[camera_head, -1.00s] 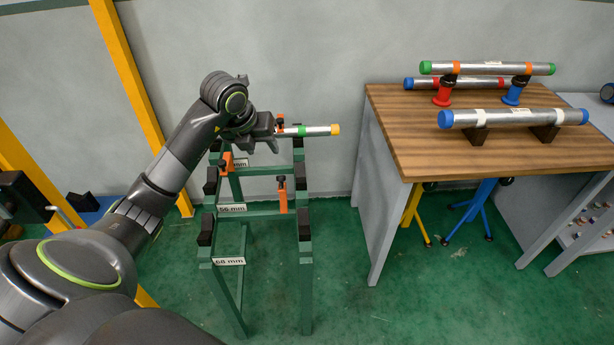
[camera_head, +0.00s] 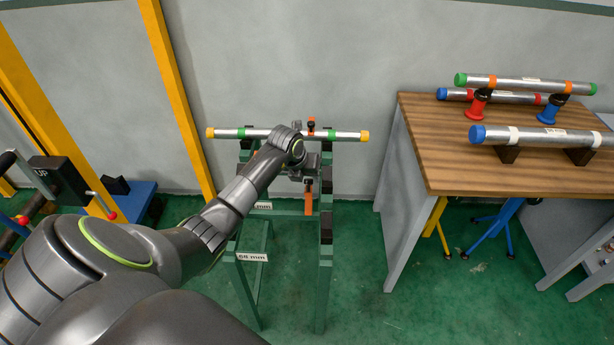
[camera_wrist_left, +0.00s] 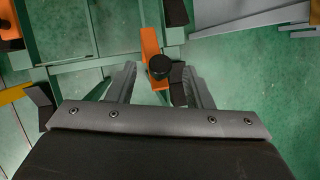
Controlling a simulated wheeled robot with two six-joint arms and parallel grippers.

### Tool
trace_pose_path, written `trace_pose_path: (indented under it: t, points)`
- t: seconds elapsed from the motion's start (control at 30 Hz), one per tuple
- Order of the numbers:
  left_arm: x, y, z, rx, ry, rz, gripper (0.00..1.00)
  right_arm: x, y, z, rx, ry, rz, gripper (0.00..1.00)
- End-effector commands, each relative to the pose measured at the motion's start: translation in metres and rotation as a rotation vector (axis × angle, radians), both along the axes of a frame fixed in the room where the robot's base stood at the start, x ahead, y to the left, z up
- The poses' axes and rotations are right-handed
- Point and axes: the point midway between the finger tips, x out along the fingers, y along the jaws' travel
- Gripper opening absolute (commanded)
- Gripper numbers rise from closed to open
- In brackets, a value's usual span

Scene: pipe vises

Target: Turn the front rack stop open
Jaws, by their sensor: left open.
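The rack stop nearest the front, an orange strip (camera_head: 309,203) with a black knob, stands on the right rail of the green rack (camera_head: 323,270). In the left wrist view this orange stop (camera_wrist_left: 151,45) runs up from between my fingers, and its black knob (camera_wrist_left: 160,67) shows between the fingertips. My left gripper (camera_head: 304,173) is open, just above the stop in the head view. The left wrist view shows its two fingers (camera_wrist_left: 160,82) apart on either side of the knob; I cannot tell whether they touch it. My right gripper is not in view.
Black pads line the rails. A wooden bench (camera_head: 420,150) with more pipes stands right; a yellow post (camera_head: 180,95) stands left. Floor between rack and bench is clear.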

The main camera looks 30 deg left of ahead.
Motion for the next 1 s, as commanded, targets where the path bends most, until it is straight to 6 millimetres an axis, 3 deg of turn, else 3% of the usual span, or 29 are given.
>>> trace_pose_path:
  t: [0.23, 0.6, 0.93, 1.0]
  points:
    - [0.007, 0.0, -0.016, -0.001, 0.0, 0.0, 0.46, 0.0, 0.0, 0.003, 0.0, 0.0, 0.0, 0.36]
    - [0.009, 0.0, -0.018, 0.0, -0.002, -0.001, 0.45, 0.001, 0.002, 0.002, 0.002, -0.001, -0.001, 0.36]
    - [0.009, 0.0, -0.018, 0.0, -0.001, -0.001, 0.02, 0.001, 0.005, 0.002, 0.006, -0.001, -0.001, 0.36]
    - [0.009, 0.0, -0.018, 0.0, -0.001, -0.001, 0.0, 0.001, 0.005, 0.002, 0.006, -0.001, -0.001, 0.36]
